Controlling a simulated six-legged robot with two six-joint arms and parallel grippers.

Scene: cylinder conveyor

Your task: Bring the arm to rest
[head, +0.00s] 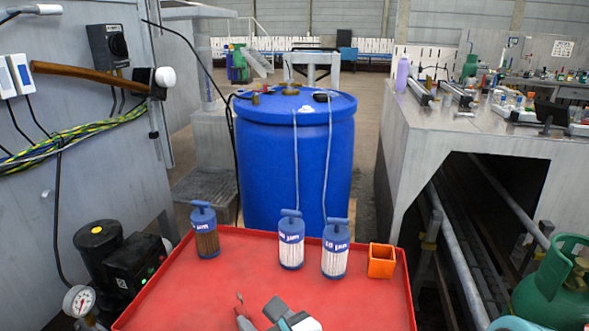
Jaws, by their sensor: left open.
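My left gripper (258,308) shows at the bottom edge of the head view, low over the front of the red tray (185,292). Its jaws are apart and I see nothing between them; most of the arm is cut off by the frame. Three filter cylinders with blue caps stand upright on the tray beyond it: a brown one (206,243) at left, a white one (291,252) in the middle and another white one (335,260) to its right. The gripper is apart from all of them. My right gripper is not in view.
An orange square cup (381,262) stands at the tray's right. A large blue drum (290,170) is behind the tray. A grey bench (480,135) is at right, with a green gas cylinder (557,283) in front. A hammer (100,77) hangs at left. The tray's middle is clear.

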